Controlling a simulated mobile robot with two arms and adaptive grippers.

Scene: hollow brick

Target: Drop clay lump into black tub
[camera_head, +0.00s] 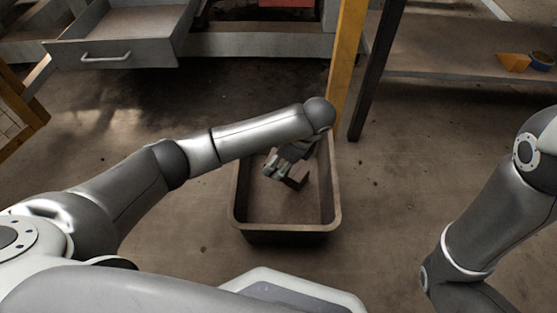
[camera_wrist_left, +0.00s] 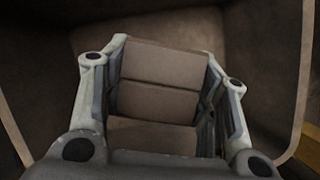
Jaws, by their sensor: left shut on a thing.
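The tub (camera_head: 243,216) is a deep, open-topped, dark brownish-grey box standing on the floor in the middle of the head view. My left gripper (camera_head: 284,168) points down over the tub's opening and is shut on the clay lump (camera_head: 298,177). The lump is a brown, blocky piece with flat faces and straight grooves across it, seen close in the wrist view (camera_wrist_left: 160,85) between the two fingers. The tub's walls (camera_wrist_left: 35,45) surround it in that view. I cannot tell how far the lump is above the tub floor. My right gripper is out of view.
A yellow post (camera_head: 346,60) and a dark post (camera_head: 377,70) stand just behind the tub. A grey open drawer (camera_head: 120,52) is at the back left. A shelf at the back right holds an orange wedge (camera_head: 514,62) and a blue ring (camera_head: 542,62). The floor beside the tub is clear.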

